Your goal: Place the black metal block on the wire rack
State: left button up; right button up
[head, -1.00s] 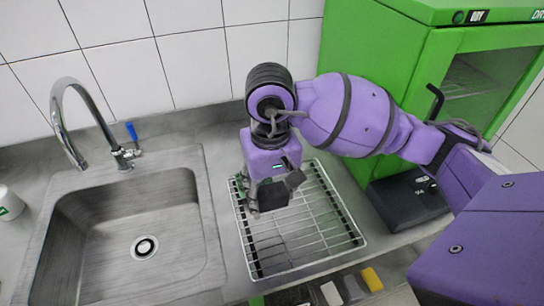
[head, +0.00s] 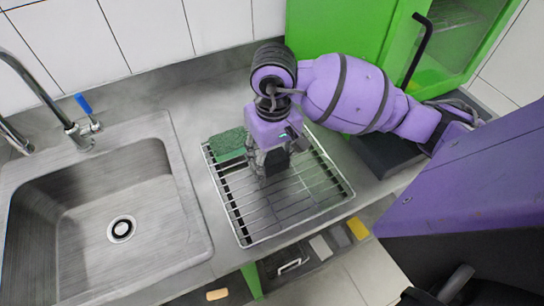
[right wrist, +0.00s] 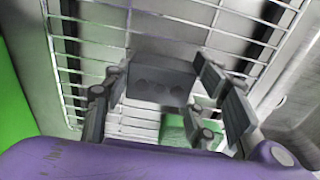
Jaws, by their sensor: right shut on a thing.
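The wire rack (head: 318,200) lies on the grey counter right of the sink. It also shows in the right wrist view (right wrist: 95,50). My right gripper (head: 274,168) points down over the rack's middle and is shut on the black metal block (right wrist: 160,82). In the right wrist view, the block sits between the fingers, showing a dark grey face with round holes. In the head view, the block (head: 277,162) is partly hidden by the gripper. I cannot tell whether it touches the wires. My left gripper is not in view.
A green sponge (head: 228,144) lies on the rack's back left corner, close to the gripper. The sink (head: 100,215) with its faucet (head: 75,130) is to the left. A green cabinet (head: 350,40) stands behind right. The rack's front part is bare.

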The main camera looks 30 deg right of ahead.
aim_at(273, 156)
jog(key=shift+f, duration=0.15)
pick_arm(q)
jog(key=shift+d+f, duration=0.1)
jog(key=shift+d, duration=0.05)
pick_arm(e)
jog(key=o, duration=1.4)
jog(key=shift+r, duration=0.25)
notch_tip(273, 156, up, 7)
jog(key=shift+w+f+p, duration=0.15)
jog(key=shift+p, duration=1)
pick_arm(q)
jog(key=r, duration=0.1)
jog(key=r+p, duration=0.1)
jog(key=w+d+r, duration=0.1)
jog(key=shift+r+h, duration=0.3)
pick_arm(e)
notch_tip(273, 156, up, 5)
jog(key=shift+r, duration=0.1)
